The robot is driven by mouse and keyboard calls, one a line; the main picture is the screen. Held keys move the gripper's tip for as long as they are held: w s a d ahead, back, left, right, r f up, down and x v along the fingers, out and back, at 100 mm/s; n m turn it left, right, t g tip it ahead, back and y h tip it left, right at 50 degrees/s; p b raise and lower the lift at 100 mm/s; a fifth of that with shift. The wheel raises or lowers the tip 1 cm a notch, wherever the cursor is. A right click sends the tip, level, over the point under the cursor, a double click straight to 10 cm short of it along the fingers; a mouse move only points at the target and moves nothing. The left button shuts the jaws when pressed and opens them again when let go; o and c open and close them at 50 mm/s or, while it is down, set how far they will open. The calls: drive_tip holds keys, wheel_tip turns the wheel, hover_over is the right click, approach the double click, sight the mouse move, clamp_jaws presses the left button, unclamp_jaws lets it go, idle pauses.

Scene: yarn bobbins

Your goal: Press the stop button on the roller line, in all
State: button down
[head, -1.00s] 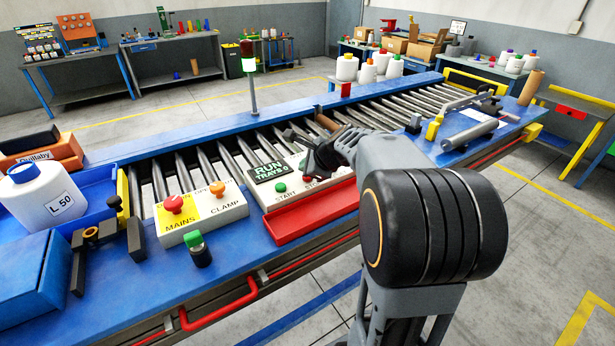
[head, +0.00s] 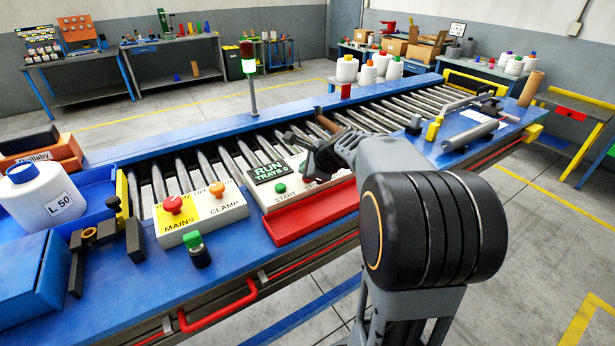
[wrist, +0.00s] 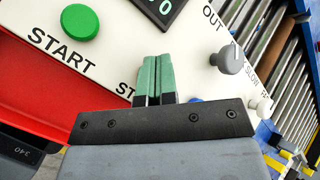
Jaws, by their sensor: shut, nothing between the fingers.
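The roller line's white control panel (head: 315,192) has a dark display (head: 268,171) reading "RUN TRAYS 0" and a green START button (head: 280,188). In the wrist view the green button (wrist: 80,21) is to the left of my fingers, the display (wrist: 172,8) beyond them. My gripper (wrist: 154,58) is shut and empty, its green fingers over the panel beside a partly covered label starting "ST". The stop button itself is hidden, apparently behind the fingers. I cannot tell whether the fingertips touch anything. In the head view my dark gripper hangs over the panel's right part.
A grey knob (wrist: 229,60) by "OUT" stands right of my fingers. A red tray (head: 305,215) lies before the panel. A MAINS/CLAMP box (head: 202,227) with red and orange buttons is to the left.

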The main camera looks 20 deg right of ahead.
drive_tip(key=shift+f, duration=0.25)
drive_tip(key=shift+r, duration=0.1)
idle(0.3)
drive_tip(key=shift+r+p, duration=0.8)
drive_tip(key=shift+r, duration=0.1)
wheel_tip(320, 180, up, 5)
drive_tip(key=p, duration=0.4)
idle(0.8)
